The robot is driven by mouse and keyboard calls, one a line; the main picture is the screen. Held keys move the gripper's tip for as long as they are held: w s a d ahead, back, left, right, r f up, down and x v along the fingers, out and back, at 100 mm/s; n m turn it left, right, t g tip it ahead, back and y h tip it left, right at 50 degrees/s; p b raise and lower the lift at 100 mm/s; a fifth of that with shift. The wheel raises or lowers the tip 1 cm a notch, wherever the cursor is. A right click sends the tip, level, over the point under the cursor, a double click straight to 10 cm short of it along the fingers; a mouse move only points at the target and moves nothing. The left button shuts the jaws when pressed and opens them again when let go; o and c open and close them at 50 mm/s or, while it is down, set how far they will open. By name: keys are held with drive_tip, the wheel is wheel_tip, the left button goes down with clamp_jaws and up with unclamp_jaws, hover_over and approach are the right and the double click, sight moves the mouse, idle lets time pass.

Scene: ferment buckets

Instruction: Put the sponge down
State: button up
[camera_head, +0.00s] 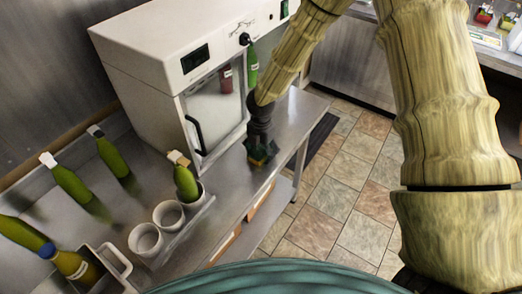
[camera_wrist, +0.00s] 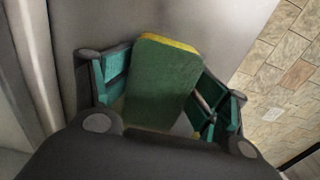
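The sponge (camera_wrist: 160,82) is green with a yellow layer showing along its far edge in the wrist view. It sits tilted between the two teal-padded fingers of my gripper (camera_wrist: 164,95), which look closed against its two sides. In the head view, my gripper (camera_head: 262,151) points down over the steel counter (camera_head: 226,172), near its right edge and in front of the white oven. The sponge is small and mostly hidden there. I cannot tell whether it touches the counter.
The white oven (camera_head: 160,60) stands behind my gripper. Left on the counter are white cups (camera_head: 146,240), several green bottles (camera_head: 72,184) and a handled container (camera_head: 112,262); one green bottle (camera_head: 185,181) stands by the cups. The tiled floor (camera_head: 335,200) lies beyond the counter's right edge.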

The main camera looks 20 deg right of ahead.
sight(261, 149)
drive_tip(key=shift+r, duration=0.1)
idle(0.5)
drive_tip(key=shift+r, duration=0.65)
wheel_tip(261, 149, up, 12)
drive_tip(key=b, duration=0.2)
drive_tip(key=shift+f, duration=0.2)
drive_tip(key=shift+s+f, duration=0.1)
